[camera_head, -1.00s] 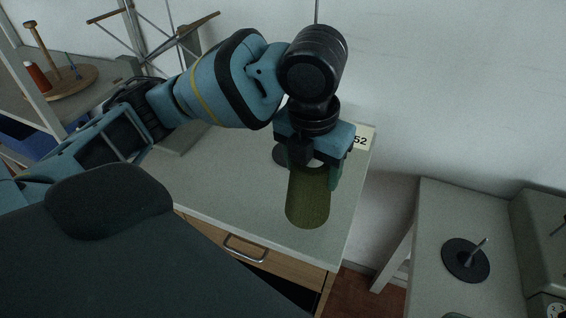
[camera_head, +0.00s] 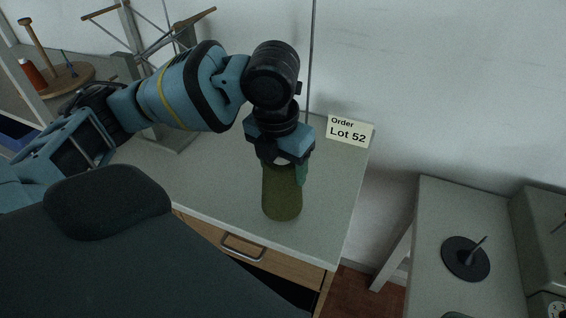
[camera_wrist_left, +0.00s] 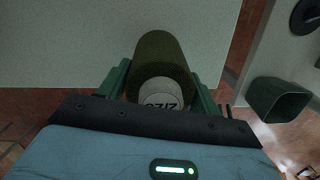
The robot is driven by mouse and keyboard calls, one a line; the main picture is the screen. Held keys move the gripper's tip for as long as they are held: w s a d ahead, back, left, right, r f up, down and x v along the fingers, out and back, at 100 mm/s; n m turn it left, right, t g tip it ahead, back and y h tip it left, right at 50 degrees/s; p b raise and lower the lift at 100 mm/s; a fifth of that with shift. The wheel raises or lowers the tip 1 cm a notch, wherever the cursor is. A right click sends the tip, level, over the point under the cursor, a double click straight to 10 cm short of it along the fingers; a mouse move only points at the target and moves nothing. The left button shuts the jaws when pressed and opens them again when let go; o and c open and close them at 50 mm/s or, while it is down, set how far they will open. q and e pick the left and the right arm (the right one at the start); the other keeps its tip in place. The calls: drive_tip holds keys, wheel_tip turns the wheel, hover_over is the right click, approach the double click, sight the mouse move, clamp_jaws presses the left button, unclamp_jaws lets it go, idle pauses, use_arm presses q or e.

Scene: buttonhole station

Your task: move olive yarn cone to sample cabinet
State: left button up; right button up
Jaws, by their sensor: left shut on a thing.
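The olive yarn cone (camera_head: 282,200) is held by my left gripper (camera_head: 286,163) over the grey top of a wooden drawer cabinet (camera_head: 335,215). In the left wrist view the cone (camera_wrist_left: 166,55) sits between the green fingers of the left gripper (camera_wrist_left: 162,85), with its pale, printed end toward the camera. The fingers are shut on it. I cannot tell whether its far end touches the top. No label shows whether this is the sample cabinet. My right gripper is not in view.
An "Order Lot 52" card (camera_head: 349,131) stands at the cabinet's back right. A thin upright rod (camera_head: 312,60) rises behind my gripper. A grey bench with a dark spindle disc (camera_head: 464,259) is at right. A green bin (camera_wrist_left: 278,99) shows in the wrist view.

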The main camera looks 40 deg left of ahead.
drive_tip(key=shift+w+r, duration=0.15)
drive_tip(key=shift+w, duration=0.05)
use_arm(q)
drive_tip(key=o, duration=1.4)
drive_tip(key=shift+o, duration=0.2)
drive_tip(key=shift+r, duration=0.15)
drive_tip(key=r, duration=0.4)
drive_tip(key=s+r+p, duration=0.1)
drive_tip(key=r, duration=0.3)
drive_tip(key=r+p, duration=0.1)
drive_tip(key=r, duration=0.3)
drive_tip(key=shift+s, duration=0.25)
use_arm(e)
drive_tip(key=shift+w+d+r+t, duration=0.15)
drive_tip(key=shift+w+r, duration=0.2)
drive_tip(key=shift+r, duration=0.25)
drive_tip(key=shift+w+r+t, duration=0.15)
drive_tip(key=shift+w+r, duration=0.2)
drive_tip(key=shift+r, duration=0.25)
use_arm(q)
drive_tip(key=shift+f, duration=0.15)
